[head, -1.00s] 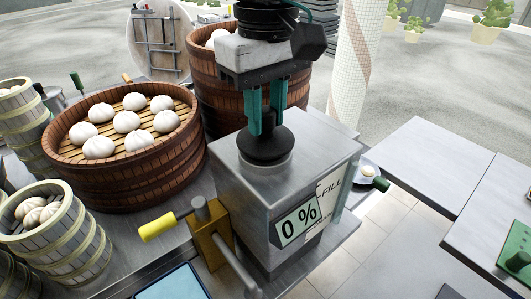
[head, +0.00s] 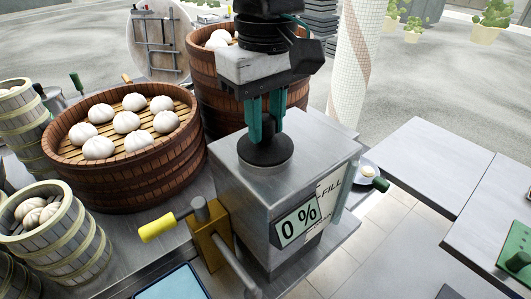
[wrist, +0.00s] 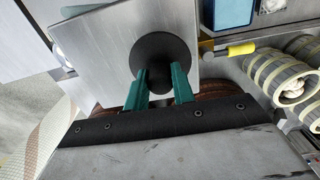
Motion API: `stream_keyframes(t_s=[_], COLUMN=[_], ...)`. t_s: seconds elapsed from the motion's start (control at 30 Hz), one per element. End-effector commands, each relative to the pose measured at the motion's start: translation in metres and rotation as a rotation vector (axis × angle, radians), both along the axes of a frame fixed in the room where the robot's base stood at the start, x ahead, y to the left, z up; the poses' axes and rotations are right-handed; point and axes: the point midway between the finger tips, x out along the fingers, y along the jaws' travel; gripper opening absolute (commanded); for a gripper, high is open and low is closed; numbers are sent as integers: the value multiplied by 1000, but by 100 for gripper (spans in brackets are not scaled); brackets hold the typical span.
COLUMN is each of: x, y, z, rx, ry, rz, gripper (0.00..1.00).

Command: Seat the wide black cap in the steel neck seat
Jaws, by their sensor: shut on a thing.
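The wide black cap (head: 266,151) sits over the round steel neck seat (head: 266,169) on top of a steel box (head: 238,190). Only a thin part of the neck seat shows under the cap's rim. The cap looks level; I cannot tell if it is fully down in the seat. My gripper (head: 264,128) points straight down with its green fingers shut on the cap's knob. In the wrist view the cap (wrist: 160,52) is a dark disc between and beyond the fingertips (wrist: 160,78), and it hides the neck.
A wooden steamer with white buns (head: 125,150) stands left of the box, and another steamer (head: 207,75) stands behind it. A yellow-handled valve (head: 160,228) juts from the box's front left. A display reading 0 % (head: 298,221) is on the front.

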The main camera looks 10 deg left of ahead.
Motion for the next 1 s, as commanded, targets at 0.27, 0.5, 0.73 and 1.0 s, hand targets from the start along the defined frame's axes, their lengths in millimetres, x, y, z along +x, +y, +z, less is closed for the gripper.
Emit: stream_keyframes(t_s=[0.27,0.5,0.73,1.0], x=[0,0,0,0], y=[0,0,0,1], z=[-2,-2,-2,15], rx=[0,0,0,2], ry=[0,0,0,-2], rz=[0,0,0,0], gripper=[0,50,50,50])
